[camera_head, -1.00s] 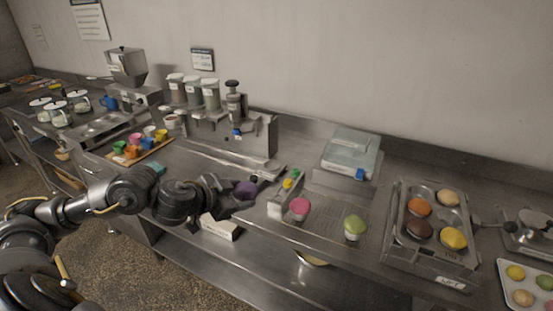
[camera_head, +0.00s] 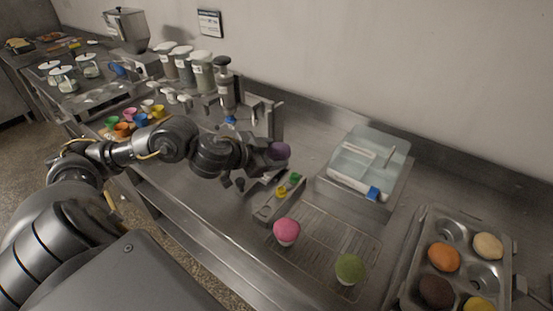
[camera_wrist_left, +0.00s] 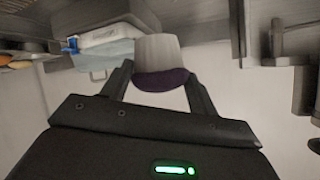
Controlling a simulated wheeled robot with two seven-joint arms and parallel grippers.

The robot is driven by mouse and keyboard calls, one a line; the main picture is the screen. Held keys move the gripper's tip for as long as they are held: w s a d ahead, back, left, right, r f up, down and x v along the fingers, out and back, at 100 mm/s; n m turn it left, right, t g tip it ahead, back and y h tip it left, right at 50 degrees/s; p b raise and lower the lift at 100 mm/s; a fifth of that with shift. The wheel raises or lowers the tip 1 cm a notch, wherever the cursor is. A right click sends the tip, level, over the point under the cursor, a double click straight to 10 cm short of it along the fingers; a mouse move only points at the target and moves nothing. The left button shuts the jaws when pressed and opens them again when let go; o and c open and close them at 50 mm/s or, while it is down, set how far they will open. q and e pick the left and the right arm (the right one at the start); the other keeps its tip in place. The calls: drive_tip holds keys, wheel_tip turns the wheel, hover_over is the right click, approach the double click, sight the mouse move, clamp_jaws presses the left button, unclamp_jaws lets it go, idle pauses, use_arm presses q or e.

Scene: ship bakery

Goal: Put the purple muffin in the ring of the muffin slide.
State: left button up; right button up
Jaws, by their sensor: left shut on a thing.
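The purple muffin (camera_head: 278,151) is held in my left gripper (camera_head: 268,158), in front of the dispensing machine (camera_head: 262,118). In the left wrist view the muffin (camera_wrist_left: 160,80) sits between the two fingers (camera_wrist_left: 158,85), with its pale cup and dark purple top showing. A steel slide part (camera_head: 272,123) stands just behind the gripper. I cannot make out its ring; the arm and muffin may hide it. My right gripper is not in view.
A pink muffin (camera_head: 286,232) and a green muffin (camera_head: 349,268) stand on the wire rack (camera_head: 322,240). A small block with green and yellow buttons (camera_head: 277,198) lies near the gripper. A lidded box (camera_head: 368,160) and a muffin tin (camera_head: 462,242) are to the right.

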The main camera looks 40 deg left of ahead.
use_arm(q)
drive_tip(key=shift+s+a+f+b, duration=0.15)
drive_tip(key=shift+s+a+b, duration=0.05)
drive_tip(key=shift+a+b, duration=0.2)
drive_tip(key=shift+w+a+f+b, duration=0.3)
drive_tip(key=shift+w+a+f, duration=0.2)
drive_tip(key=shift+w+a, duration=0.25)
drive_tip(key=w+a+f, duration=0.6)
drive_tip(key=a+f, duration=0.1)
drive_tip(key=shift+w+a, duration=0.15)
drive_tip(key=shift+w, duration=0.2)
drive_tip(key=shift+w+a+f, duration=0.15)
drive_tip(key=shift+w+f, duration=0.2)
drive_tip(key=shift+f, duration=0.1)
drive_tip(key=shift+a+f, duration=0.2)
wheel_tip(320, 180, down, 2)
drive_tip(key=shift+f+p, duration=0.1)
drive_tip(key=shift+p, duration=0.55)
drive_tip(key=shift+w+f, duration=0.15)
drive_tip(key=shift+f, duration=0.35)
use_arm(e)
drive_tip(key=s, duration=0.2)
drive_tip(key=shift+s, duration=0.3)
